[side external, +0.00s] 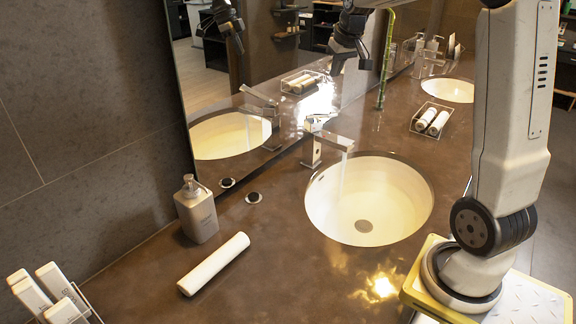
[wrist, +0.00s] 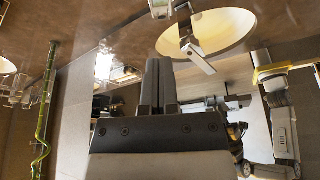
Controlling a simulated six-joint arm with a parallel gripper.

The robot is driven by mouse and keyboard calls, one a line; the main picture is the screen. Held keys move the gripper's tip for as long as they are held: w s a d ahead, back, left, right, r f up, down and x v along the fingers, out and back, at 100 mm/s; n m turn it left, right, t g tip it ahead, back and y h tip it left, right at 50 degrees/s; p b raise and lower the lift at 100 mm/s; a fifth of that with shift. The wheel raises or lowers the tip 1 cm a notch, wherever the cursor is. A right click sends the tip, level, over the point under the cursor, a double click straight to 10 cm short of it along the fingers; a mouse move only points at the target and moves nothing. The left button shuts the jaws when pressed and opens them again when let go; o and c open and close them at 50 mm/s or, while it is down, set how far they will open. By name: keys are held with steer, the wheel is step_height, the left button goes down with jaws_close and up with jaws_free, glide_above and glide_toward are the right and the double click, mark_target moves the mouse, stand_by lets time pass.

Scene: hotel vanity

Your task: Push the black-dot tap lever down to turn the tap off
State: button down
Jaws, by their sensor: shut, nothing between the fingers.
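The near tap (side external: 312,150) is a square chrome tap at the back of the near basin. Its flat lever (side external: 318,123) sits on top, tilted up off the spout. A thin stream of water (side external: 343,175) appears to fall from the spout into the basin. A round black dot (side external: 253,197) is on the counter left of this tap. My gripper (side external: 336,68) is above and behind the tap, near the mirror, apart from the lever. In the wrist view my shut, empty fingers (wrist: 159,85) point toward a basin with a tap (wrist: 190,45).
The mirror (side external: 210,90) stands close behind the tap. A soap bottle (side external: 197,210) and a white tube (side external: 214,264) are left of the basin (side external: 320,205). A green bamboo stem (side external: 385,60) and a rack of rolls (side external: 431,120) stand right of my gripper.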

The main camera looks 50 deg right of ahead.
glide_above(321, 116)
steer(key=s+d, duration=0.1)
steer(key=s, duration=0.1)
steer(key=f, duration=0.6)
steer(key=shift+w+f, duration=0.1)
steer(key=shift+w, duration=0.15)
steer(key=f, duration=0.2)
steer(key=shift+s+a+f, duration=0.15)
steer(key=shift+s+f, duration=0.15)
steer(key=shift+s, duration=0.1)
steer(key=shift+s+a+f, duration=0.15)
steer(key=shift+s+f, duration=0.15)
steer(key=shift+f, duration=0.4)
